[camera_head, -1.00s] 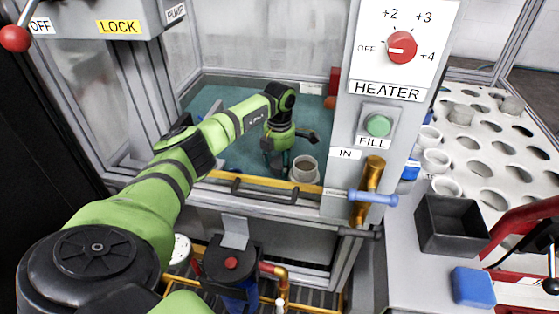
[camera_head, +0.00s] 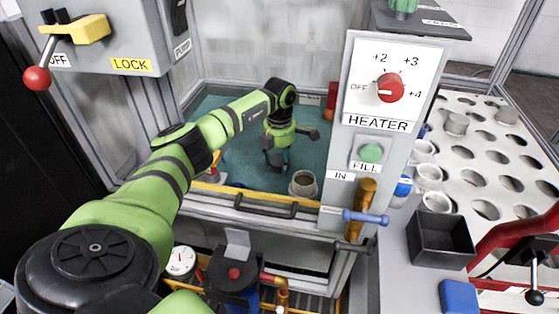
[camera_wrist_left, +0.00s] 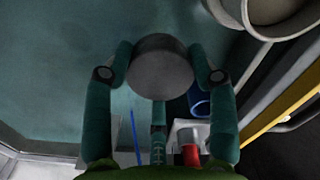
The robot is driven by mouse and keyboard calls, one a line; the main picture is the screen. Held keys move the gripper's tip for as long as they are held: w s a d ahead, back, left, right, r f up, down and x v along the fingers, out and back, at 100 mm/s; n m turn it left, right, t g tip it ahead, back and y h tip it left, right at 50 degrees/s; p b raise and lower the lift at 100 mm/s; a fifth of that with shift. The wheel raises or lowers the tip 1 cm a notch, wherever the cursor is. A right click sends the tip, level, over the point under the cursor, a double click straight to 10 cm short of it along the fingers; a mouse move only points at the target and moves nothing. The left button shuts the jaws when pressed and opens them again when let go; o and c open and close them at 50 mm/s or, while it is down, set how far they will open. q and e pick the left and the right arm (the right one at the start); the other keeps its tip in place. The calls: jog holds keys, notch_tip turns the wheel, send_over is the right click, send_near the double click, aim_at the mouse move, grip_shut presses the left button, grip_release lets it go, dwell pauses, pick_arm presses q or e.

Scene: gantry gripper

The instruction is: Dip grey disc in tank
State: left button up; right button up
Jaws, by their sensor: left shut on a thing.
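The tank is a glass-walled enclosure with a teal bottom (camera_head: 225,135) in the middle of the head view. My left gripper (camera_head: 277,160) reaches down inside it, behind its yellow front edge. In the left wrist view, the fingers of this gripper (camera_wrist_left: 160,80) are shut on the grey disc (camera_wrist_left: 160,72), a dark round piece seen face on. In the head view I cannot make out the disc at the fingers. I cannot tell whether the disc touches the tank bottom or any liquid. My right gripper is not in view.
A pale cup (camera_head: 303,184) stands close to the gripper, near the tank's front edge; it also shows in the wrist view (camera_wrist_left: 232,14). The heater panel (camera_head: 380,85) rises at right.

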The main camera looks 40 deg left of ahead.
aim_at(279, 160)
pick_arm(q)
notch_tip(279, 160, up, 2)
jog(key=shift+r+p, duration=0.2)
jog(key=shift+p, duration=0.5)
jog(key=shift+r+p, duration=0.7)
jog(key=shift+r, duration=0.15)
jog(key=shift+r+p, duration=0.7)
jog(key=shift+r, duration=0.35)
jog(key=shift+r+p, duration=1.05)
jog(key=shift+r, duration=0.05)
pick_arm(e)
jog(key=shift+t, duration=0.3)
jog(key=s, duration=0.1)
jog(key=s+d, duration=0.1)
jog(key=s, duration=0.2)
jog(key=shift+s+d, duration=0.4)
